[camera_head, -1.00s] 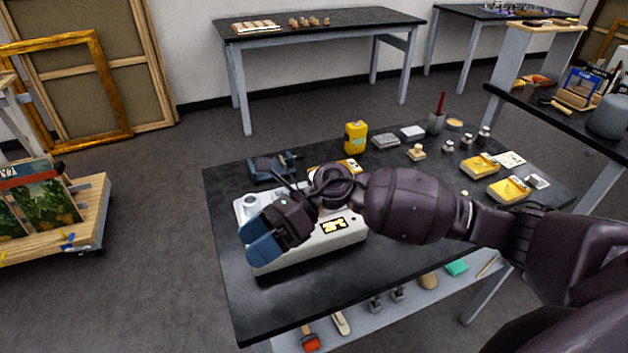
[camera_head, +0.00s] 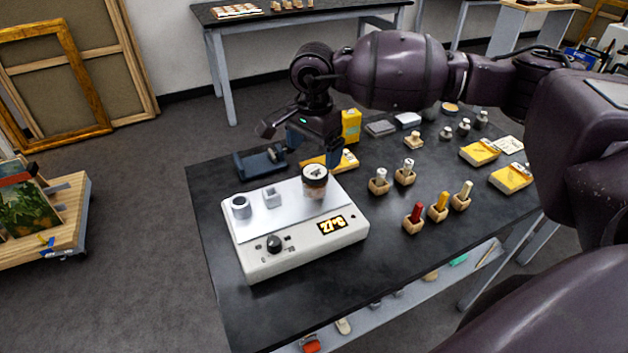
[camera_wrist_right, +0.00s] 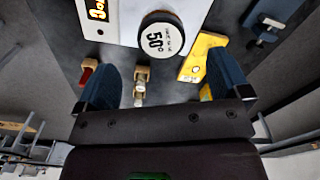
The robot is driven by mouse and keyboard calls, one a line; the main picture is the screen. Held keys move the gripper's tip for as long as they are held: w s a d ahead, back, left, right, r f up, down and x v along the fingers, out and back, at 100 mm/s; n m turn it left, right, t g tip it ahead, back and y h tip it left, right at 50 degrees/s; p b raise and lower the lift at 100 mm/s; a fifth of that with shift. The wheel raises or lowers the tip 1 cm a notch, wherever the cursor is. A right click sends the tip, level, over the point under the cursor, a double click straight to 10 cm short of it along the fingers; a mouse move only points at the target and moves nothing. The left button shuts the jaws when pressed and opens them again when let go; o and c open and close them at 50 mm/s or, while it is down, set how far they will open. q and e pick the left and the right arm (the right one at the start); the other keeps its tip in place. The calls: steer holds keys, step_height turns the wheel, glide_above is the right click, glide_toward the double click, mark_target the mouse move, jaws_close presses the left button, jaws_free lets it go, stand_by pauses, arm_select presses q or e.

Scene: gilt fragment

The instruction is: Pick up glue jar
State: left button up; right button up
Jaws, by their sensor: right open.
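The glue jar (camera_head: 314,183) appears to be the small brown jar with a white-topped, dark-rimmed lid, upright on the right back part of the hot plate (camera_head: 252,259). My left gripper is not in view.
A metal cup (camera_head: 240,207) and a small square cup (camera_head: 272,198) stand on the plate left of the jar. A yellow-and-white item (camera_head: 330,162) lies behind it. Several tools in wooden holders stand to the right. The black tabletop (camera_head: 385,270) is clear at the front.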

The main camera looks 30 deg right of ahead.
mark_target(315, 171)
steer(key=shift+w+d+f, duration=0.1)
steer(key=shift+d+f, duration=0.05)
steer(key=shift+f, duration=4.25)
steer(key=c, duration=1.2)
steer(key=shift+r, duration=0.15)
